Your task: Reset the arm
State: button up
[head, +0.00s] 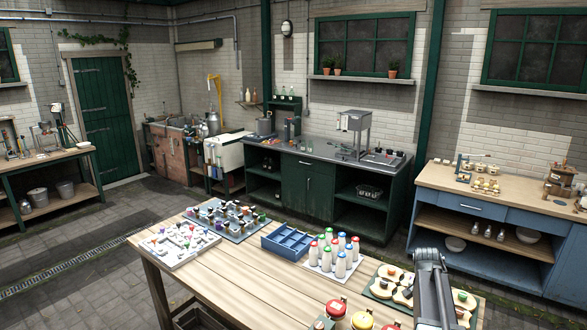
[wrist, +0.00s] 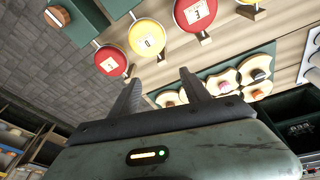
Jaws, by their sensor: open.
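My gripper (wrist: 160,78) shows in the wrist view with its two dark fingers spread apart and nothing between them. The fingers point towards the wooden table edge, near round red and yellow lidded things. In the head view my arm rises at the lower right, over the table's right end beside the green board. The fingertips cannot be made out there.
The wooden table (head: 245,262) holds a blue divided crate (head: 286,242), several white bottles (head: 341,266) with coloured caps, a green board (head: 383,293) with cream shapes, and red (head: 336,308) and yellow (head: 362,320) lidded things at the front. Open floor lies left.

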jog(key=s+a+n+y, duration=0.1)
jog(key=s+a+n, duration=0.3)
jog(key=a, duration=0.7)
jog(key=s+a+n+y, duration=0.1)
jog(key=s+a+n, duration=0.3)
jog(key=a, duration=0.7)
jog(key=s+a+n+y, duration=0.1)
jog(key=s+a+n, duration=0.25)
jog(key=a, duration=0.75)
notch_tip(320, 180, down, 11)
jog(key=w+b, duration=0.1)
jog(key=b, duration=0.9)
jog(key=shift+d+g, duration=0.3)
jog(key=shift+g, duration=0.1)
jog(key=shift+r, duration=0.25)
